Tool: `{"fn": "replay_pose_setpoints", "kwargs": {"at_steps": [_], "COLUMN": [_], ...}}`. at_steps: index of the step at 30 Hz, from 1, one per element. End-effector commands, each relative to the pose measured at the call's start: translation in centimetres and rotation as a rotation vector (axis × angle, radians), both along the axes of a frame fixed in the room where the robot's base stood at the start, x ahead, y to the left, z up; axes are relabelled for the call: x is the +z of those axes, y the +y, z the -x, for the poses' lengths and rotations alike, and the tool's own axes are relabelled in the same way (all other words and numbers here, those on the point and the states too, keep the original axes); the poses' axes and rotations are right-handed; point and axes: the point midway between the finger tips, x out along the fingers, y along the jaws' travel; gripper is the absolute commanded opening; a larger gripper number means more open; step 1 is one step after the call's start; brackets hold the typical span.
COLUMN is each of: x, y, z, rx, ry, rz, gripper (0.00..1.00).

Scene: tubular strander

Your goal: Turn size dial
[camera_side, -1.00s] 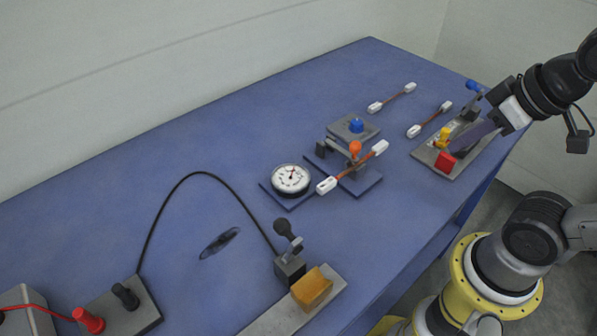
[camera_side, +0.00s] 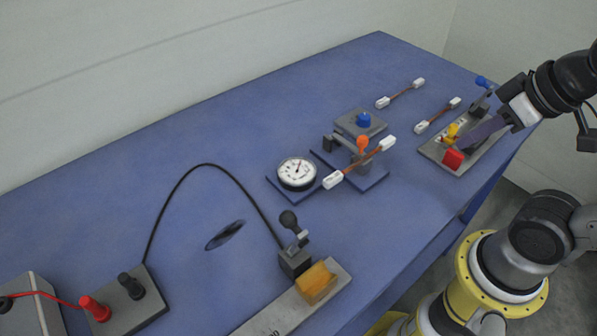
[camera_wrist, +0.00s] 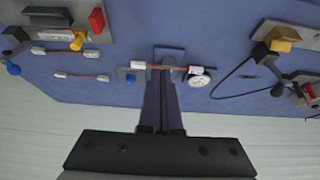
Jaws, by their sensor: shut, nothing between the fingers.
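The yellow knob (camera_side: 451,132), which looks like the size dial, stands on a grey plate (camera_side: 432,152) at the right end of the table, between a red block (camera_side: 453,159) and a blue-tipped lever (camera_side: 483,83). My gripper (camera_side: 465,145) is shut and empty. In the side view its dark fingers overlap the plate beside the knob; I cannot tell whether they touch it. In the wrist view the yellow knob (camera_wrist: 77,41) is at the upper left beside a white label strip (camera_wrist: 53,35), well left of my fingers (camera_wrist: 165,82).
An orange block (camera_side: 315,283) and a terminal box (camera_side: 125,308) are at the front left.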

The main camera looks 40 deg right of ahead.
Motion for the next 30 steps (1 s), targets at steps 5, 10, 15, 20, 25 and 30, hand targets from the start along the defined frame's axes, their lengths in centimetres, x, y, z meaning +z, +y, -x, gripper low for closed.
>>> {"fn": "replay_pose_setpoints", "kwargs": {"at_steps": [5,10,15,20,25,30], "x": [0.0,0.0,0.0,1.7,5.5,8.0], "y": [0.0,0.0,0.0,0.1,-0.1,-0.8], "z": [0.0,0.0,0.0,-0.2,-3.4,-8.0], "rx": [0.000,0.000,0.007,0.080,0.154,0.204], "ry": [0.000,0.000,0.001,0.002,0.033,0.100], "rz": [0.000,0.000,0.004,0.039,0.075,0.097], "gripper": [0.00,0.00,0.16,0.45,0.71,0.71]}}
